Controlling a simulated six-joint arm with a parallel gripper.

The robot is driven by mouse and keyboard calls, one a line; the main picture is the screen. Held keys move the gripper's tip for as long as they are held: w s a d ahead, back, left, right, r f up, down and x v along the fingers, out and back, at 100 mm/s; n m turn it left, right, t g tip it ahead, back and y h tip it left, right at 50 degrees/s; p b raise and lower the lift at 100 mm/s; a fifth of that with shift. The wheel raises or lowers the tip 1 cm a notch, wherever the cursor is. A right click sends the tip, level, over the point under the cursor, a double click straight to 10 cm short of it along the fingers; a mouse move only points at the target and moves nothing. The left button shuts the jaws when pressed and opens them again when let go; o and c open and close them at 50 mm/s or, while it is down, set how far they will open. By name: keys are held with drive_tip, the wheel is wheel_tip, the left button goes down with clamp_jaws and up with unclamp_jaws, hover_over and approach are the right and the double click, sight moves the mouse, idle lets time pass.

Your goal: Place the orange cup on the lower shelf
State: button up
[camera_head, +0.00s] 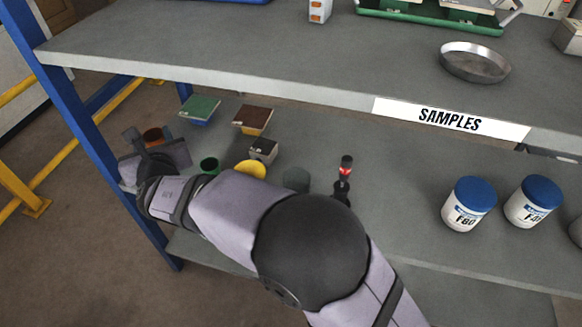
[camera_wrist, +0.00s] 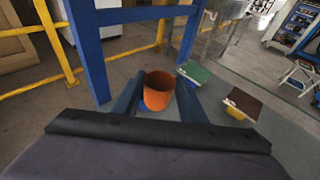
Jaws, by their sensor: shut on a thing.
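The orange cup (camera_wrist: 157,93) stands upright between the two fingers of my gripper (camera_wrist: 158,100) in the wrist view. My gripper is shut on it.
A green tile (camera_head: 200,108), a brown tile (camera_head: 252,120) and a dark block (camera_head: 263,150) are right of the cup. White jars (camera_head: 468,204) are at right. A blue post (camera_head: 85,130) borders the left; the upper shelf (camera_head: 250,55) overhangs.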

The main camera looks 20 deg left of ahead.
drive_tip(key=shift+m+t+h, duration=0.4)
drive_tip(key=shift+w+d+f+b, duration=0.2)
drive_tip(key=shift+w+f+b, duration=0.1)
drive_tip(key=shift+f, duration=1)
drive_tip(key=shift+w+d+f+b, duration=0.2)
drive_tip(key=shift+f+b, duration=0.15)
drive_tip(key=shift+f, duration=1)
drive_tip(key=shift+w+d+f+b, duration=0.2)
drive_tip(key=shift+f+b, duration=0.1)
drive_tip(key=shift+f, duration=1)
drive_tip(key=shift+f, duration=0.1)
drive_tip(key=shift+f+b, duration=0.4)
drive_tip(key=shift+f, duration=1.35)
drive_tip(key=shift+f, duration=0.15)
drive_tip(key=o, duration=1.1)
